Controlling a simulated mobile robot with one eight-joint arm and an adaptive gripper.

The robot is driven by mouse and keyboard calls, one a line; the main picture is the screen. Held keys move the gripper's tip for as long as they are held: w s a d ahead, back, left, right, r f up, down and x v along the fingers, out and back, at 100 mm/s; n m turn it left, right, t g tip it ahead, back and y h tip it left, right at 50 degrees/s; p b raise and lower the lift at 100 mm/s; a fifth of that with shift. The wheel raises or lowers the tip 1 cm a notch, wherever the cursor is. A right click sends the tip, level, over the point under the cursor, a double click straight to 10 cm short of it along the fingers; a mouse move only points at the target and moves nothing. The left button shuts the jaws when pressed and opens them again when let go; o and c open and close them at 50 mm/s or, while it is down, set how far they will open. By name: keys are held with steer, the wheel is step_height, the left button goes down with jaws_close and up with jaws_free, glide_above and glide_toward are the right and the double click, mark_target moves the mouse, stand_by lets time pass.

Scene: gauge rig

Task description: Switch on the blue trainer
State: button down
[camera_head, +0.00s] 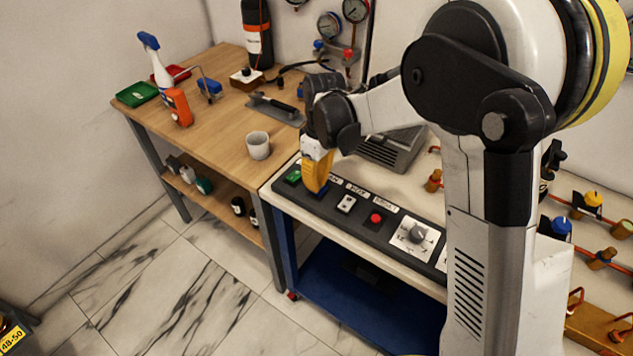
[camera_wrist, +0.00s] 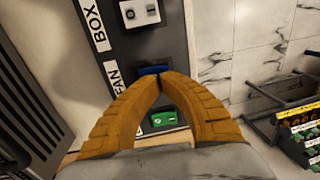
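A blue-framed trolley (camera_head: 283,245) carries a dark control panel (camera_head: 332,206) along its front edge. On the panel are a green switch (camera_head: 293,177), a white switch (camera_head: 346,203), a red button (camera_head: 376,218) and a knob (camera_head: 417,234). My gripper (camera_head: 317,190) points down over the panel, between the green and white switches. In the wrist view its yellow fingers (camera_wrist: 161,78) come together at the tips, with nothing visible between them. A blue switch (camera_wrist: 152,70) by the FAN label shows just beyond the tips, partly hidden; contact cannot be told. The green switch (camera_wrist: 164,118) shows behind them.
A wooden bench (camera_head: 225,110) adjoins the trolley, with a cup (camera_head: 258,145), an orange device (camera_head: 178,107) and a spray bottle (camera_head: 155,62). A grey vented unit (camera_head: 392,148) stands behind the panel. The marble floor (camera_head: 190,270) in front is clear.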

steer(key=shift+s+a+f+t+h, duration=0.15)
steer(key=shift+s+f+t+h, duration=0.15)
steer(key=shift+f+t, duration=0.1)
steer(key=shift+w, duration=0.1)
steer(key=shift+w+d+r, duration=0.15)
steer(key=shift+w+d, duration=0.35)
steer(key=shift+w, duration=0.1)
step_height(320, 180, up, 14)
steer(key=w+p, duration=0.1)
steer(key=p, duration=0.5)
steer(key=shift+d+p, duration=0.3)
steer(key=shift+d, duration=0.15)
